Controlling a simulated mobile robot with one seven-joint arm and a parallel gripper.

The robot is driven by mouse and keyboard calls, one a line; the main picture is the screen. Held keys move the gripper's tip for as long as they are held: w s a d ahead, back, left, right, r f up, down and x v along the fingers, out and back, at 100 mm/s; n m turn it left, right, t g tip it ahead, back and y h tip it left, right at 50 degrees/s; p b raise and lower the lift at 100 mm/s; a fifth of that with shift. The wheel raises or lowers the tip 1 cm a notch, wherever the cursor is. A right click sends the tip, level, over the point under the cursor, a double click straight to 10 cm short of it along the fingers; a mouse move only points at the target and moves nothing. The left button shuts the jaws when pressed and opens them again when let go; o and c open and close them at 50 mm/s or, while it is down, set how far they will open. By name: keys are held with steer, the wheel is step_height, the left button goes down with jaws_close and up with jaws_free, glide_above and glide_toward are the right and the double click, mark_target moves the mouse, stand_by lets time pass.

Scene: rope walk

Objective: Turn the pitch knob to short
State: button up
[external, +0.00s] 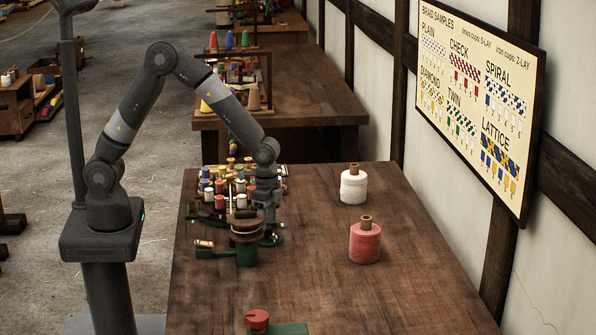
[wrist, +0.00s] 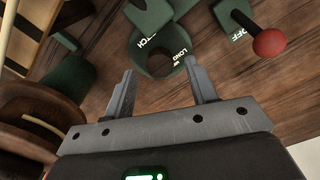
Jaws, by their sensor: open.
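The pitch dial (wrist: 153,58) is a dark green rounded plate in the wrist view, just beyond my fingertips. White lettering on it reads "TCH" and "LONG"; the rest of the lettering is hidden, and no "short" mark shows. A raised green piece (wrist: 150,14) stands at its upper edge, cut by the frame; I cannot tell for sure that it is the knob's grip. My gripper (wrist: 159,68) is open and empty, its fingers apart on either side of the dial's near edge. In the external view my gripper (external: 268,212) is low over the green machine on the bench.
A lever with a red ball (wrist: 270,43) and an "OFF" label stands right of the dial. Wooden round parts (wrist: 40,115) are close on the left. White (external: 353,187) and pink (external: 365,243) spools stand on the bench (external: 310,290). Several small bobbins crowd behind the machine.

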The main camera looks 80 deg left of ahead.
step_height(320, 180, up, 9)
steer(key=shift+f, duration=0.15)
stand_by(0.4)
steer(key=s+a+r+n+t, duration=0.3)
steer(key=s+a+r, duration=0.4)
steer(key=s+r, duration=0.6)
steer(key=s+a+r+n+t, duration=0.1)
steer(key=s+a, duration=0.1)
steer(key=s, duration=0.4)
steer(key=s+a+r+n+t, duration=0.1)
steer(key=s+a, duration=0.1)
steer(key=s, duration=0.5)
steer(key=shift+s+a+r+t, duration=0.2)
steer(key=shift+s+r+t, duration=0.05)
steer(key=shift+t, duration=0.05)
